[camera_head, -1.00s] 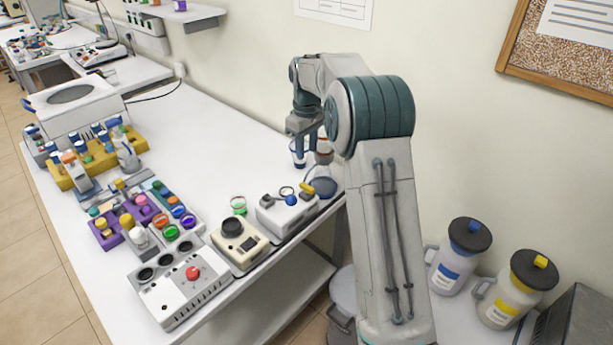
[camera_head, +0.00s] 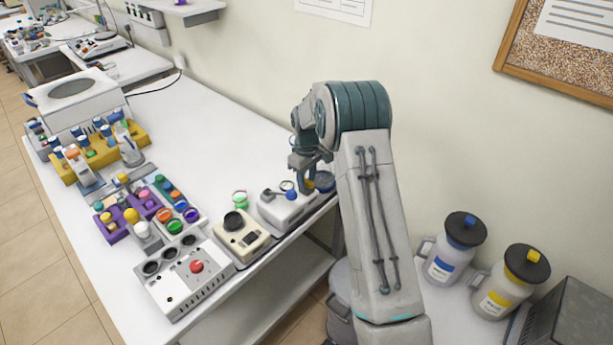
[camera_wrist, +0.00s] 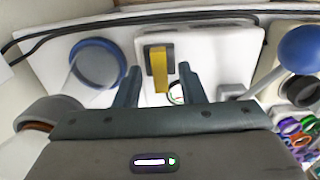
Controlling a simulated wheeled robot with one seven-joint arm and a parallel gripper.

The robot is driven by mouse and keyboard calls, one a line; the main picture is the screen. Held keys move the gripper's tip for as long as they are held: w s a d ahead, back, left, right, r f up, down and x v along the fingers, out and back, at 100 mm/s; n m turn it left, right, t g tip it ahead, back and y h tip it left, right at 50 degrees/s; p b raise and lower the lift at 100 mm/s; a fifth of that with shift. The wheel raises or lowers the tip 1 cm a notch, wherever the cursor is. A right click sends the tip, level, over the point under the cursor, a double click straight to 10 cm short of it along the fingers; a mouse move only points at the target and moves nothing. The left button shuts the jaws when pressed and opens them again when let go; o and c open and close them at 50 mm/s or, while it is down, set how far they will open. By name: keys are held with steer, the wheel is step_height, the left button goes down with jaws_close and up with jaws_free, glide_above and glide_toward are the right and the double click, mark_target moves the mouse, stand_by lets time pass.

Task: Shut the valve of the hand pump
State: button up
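The hand pump (camera_head: 283,210) is a white box at the right end of the bench, with a blue ball knob (camera_head: 292,195) on its lever. Its valve has a yellow handle (camera_wrist: 159,78) on a dark mount, seen at the middle of the wrist view. My gripper (camera_wrist: 159,68) is open, with one finger on each side of the yellow handle. Gaps show between the handle and both fingers. In the head view my gripper (camera_head: 304,180) is low over the pump and partly hides the valve. The blue knob also shows in the wrist view (camera_wrist: 302,49).
A blue-rimmed container (camera_wrist: 97,63) is left of the valve in the wrist view. A cream device with a black top (camera_head: 238,237) and a box with a red button (camera_head: 186,278) stand along the front edge. The wall is close behind.

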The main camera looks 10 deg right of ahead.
jaws_close()
steer(key=shift+m+b, duration=0.3)
steer(key=shift+b, duration=0.05)
steer(key=m+b, duration=0.2)
steer(key=m, duration=0.1)
steer(key=shift+f, duration=0.1)
steer(key=m+b, duration=0.2)
steer(key=m, duration=0.3)
steer(key=shift+b, duration=0.4)
steer(key=m+b, duration=0.1)
steer(key=m, duration=0.3)
steer(key=shift+m, duration=0.4)
steer(key=shift+r+m, duration=0.2)
steer(key=shift+m, duration=2.1)
